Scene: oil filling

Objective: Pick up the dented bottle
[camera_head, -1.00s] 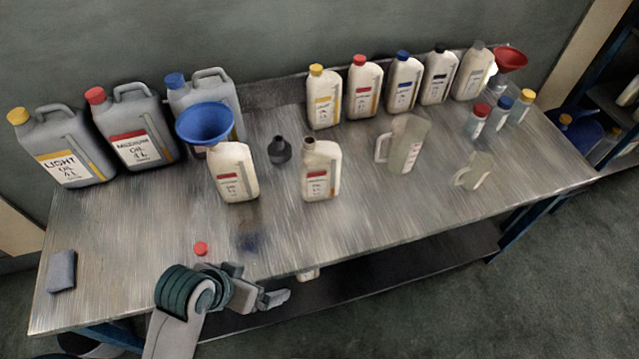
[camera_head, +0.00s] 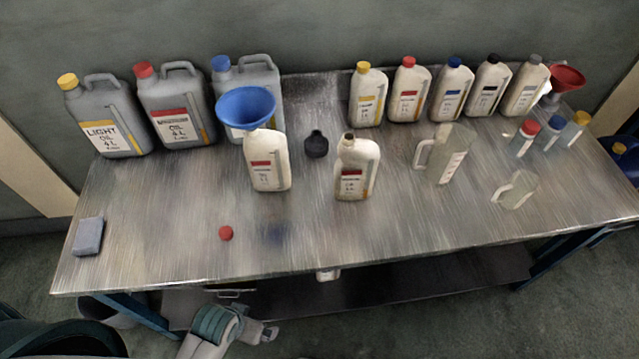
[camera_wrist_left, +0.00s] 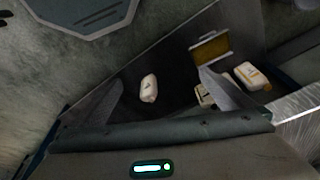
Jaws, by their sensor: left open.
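A white bottle (camera_wrist_left: 148,88) lies on the dark lower shelf in the left wrist view, between my finger lines and apart from them. Another white bottle (camera_wrist_left: 252,76) with a yellowish label is to the right, and a third pale one is partly hidden behind my right-hand finger. I cannot tell a dent on any of them. In the head view only a small white piece (camera_head: 328,274) shows under the table's front edge. My left gripper (camera_head: 262,333) is open and empty, low in front of the table; its fingers also show in the wrist view (camera_wrist_left: 162,78). My right gripper is out of view.
The metal tabletop (camera_head: 170,255) overhangs the lower shelf (camera_head: 420,285). On top stand several bottles, grey canisters (camera_head: 175,108), a blue funnel (camera_head: 246,104) in a bottle, clear jugs (camera_head: 447,155), a red cap (camera_head: 226,233) and a grey block (camera_head: 88,236). A yellow-brown tray-like object (camera_wrist_left: 212,48) is on the shelf.

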